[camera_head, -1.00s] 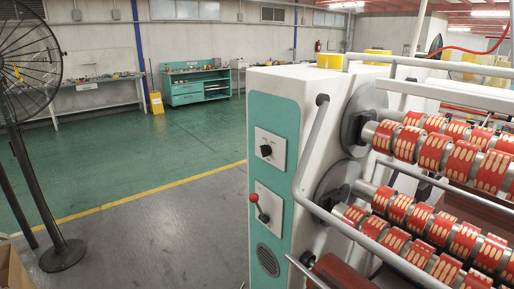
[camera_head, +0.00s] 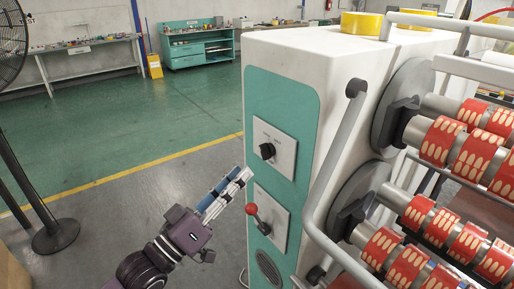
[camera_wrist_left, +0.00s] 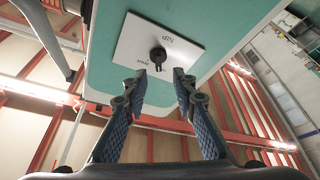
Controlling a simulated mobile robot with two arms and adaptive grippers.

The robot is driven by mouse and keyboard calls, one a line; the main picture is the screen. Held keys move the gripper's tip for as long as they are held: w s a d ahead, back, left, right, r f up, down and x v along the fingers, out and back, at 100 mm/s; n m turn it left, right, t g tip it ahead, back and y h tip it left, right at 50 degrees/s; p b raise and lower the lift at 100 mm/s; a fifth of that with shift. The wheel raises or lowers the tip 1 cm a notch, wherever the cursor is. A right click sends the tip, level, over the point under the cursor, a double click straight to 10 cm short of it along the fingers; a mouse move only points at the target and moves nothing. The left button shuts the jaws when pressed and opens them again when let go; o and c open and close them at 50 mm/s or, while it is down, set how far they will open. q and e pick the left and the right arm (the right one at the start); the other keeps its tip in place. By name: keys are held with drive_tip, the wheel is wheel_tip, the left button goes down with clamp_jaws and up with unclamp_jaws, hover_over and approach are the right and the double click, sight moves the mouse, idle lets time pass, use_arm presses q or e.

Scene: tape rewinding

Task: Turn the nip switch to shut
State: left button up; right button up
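The nip switch is a black knob (camera_head: 267,151) on a white plate (camera_head: 285,145) on the machine's teal front panel. In the left wrist view the knob (camera_wrist_left: 158,54) sits on its plate (camera_wrist_left: 178,42), with "Nip" lettered on it. My left gripper (camera_head: 243,171) is in front of the panel, below and left of the knob in the head view. In the wrist view the left gripper (camera_wrist_left: 160,77) is open and empty, its fingertips pointing toward the knob, one to each side. It looks apart from the knob. My right gripper is not in view.
A red-balled lever (camera_head: 252,209) on a lower plate is close beside my left gripper. A grey handrail (camera_head: 325,178) and rollers with red printed rings (camera_head: 440,141) are to the right. A fan stand (camera_head: 55,236) is at left. The floor between is clear.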

sight(262, 153)
use_arm(q)
drive_tip(key=p+x, duration=0.2)
drive_tip(key=x, duration=0.4)
drive_tip(key=shift+s+d+r, duration=0.1)
drive_tip(key=shift+d+r, duration=0.05)
drive_tip(key=shift+r, duration=0.05)
drive_tip(key=shift+w+d, duration=0.25)
drive_tip(key=shift+w, duration=0.15)
clamp_jaws()
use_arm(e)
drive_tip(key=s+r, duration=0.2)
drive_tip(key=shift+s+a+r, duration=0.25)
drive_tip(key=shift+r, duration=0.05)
